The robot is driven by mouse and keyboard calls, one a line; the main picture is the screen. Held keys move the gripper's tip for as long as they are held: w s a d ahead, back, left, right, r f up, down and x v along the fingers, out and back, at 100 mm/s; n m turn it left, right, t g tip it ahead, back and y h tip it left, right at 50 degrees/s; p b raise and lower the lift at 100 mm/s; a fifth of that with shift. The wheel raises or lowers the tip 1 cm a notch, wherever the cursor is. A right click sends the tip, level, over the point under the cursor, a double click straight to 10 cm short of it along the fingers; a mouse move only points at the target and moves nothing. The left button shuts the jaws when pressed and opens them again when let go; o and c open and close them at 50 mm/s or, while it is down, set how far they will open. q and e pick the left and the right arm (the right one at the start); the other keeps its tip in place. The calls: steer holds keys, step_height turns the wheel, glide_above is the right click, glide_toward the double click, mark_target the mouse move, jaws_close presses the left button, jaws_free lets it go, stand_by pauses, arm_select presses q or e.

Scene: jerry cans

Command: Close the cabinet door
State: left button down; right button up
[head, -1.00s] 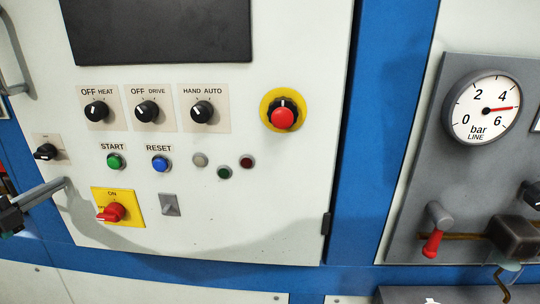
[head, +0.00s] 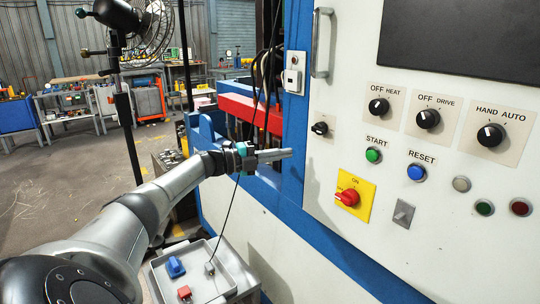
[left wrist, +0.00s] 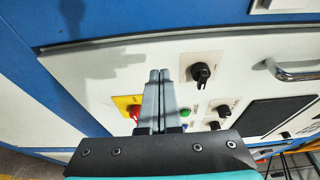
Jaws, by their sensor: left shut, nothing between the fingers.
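The white cabinet door (head: 440,225) fills the right of the head view, with knobs, buttons and a grey bar handle (head: 321,42) at its upper left. It appears nearly flush with the blue frame; I cannot tell whether it is fully shut. In the left wrist view the door (left wrist: 105,75) shows a dark line along its upper edge, and the handle (left wrist: 290,72) is at right. My left gripper (head: 289,153) is shut and empty, its tips just left of the door's edge in the picture. The shut fingers also show in the left wrist view (left wrist: 160,74). My right gripper is out of view.
A red switch on a yellow plate (head: 352,197) and several knobs stick out from the door. A grey tray (head: 225,283) with blue and red pieces stands below my left arm. Black cables hang behind the gripper. Open floor lies at left.

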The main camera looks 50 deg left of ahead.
arm_select(q)
steer(key=shift+s+a+b, duration=0.2)
steer(key=shift+a+b, duration=1.25)
steer(key=shift+a, duration=0.45)
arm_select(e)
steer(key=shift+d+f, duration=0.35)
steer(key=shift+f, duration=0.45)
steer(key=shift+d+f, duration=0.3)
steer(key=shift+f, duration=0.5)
